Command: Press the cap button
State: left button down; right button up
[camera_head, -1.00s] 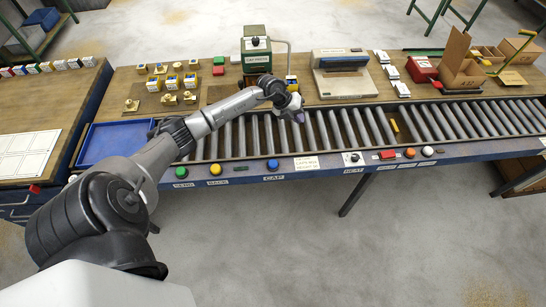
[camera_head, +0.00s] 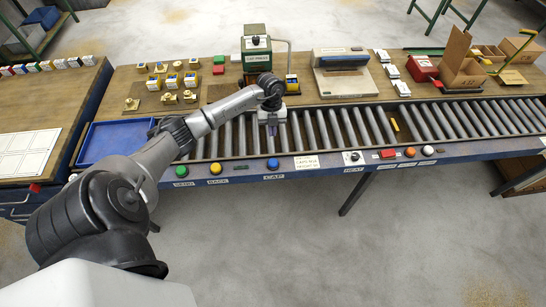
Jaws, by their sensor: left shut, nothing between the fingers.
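The blue CAP button (camera_head: 272,164) sits on the blue front rail of the conveyor, above a label reading CAP (camera_head: 273,177). My left gripper (camera_head: 272,130) is shut and empty, pointing down over the rollers just behind and above the button. A gap shows between its tips and the button in the picture. The green cap press (camera_head: 256,50) stands on the bench behind the gripper, with a small blue-topped yellow piece (camera_head: 292,83) at its right. My right gripper is not in view.
A green button (camera_head: 182,170) and a yellow button (camera_head: 215,168) lie to the left on the rail. A knob (camera_head: 353,157), a red switch (camera_head: 388,154) and an orange button (camera_head: 409,152) lie to the right. A blue tray (camera_head: 113,142) is at left.

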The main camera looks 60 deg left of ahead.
aim_at(273, 163)
pick_arm(q)
jog(key=x, duration=1.2)
jog(key=shift+w+a+f, duration=0.15)
jog(key=shift+a+f, duration=0.05)
jog(key=shift+f, duration=0.85)
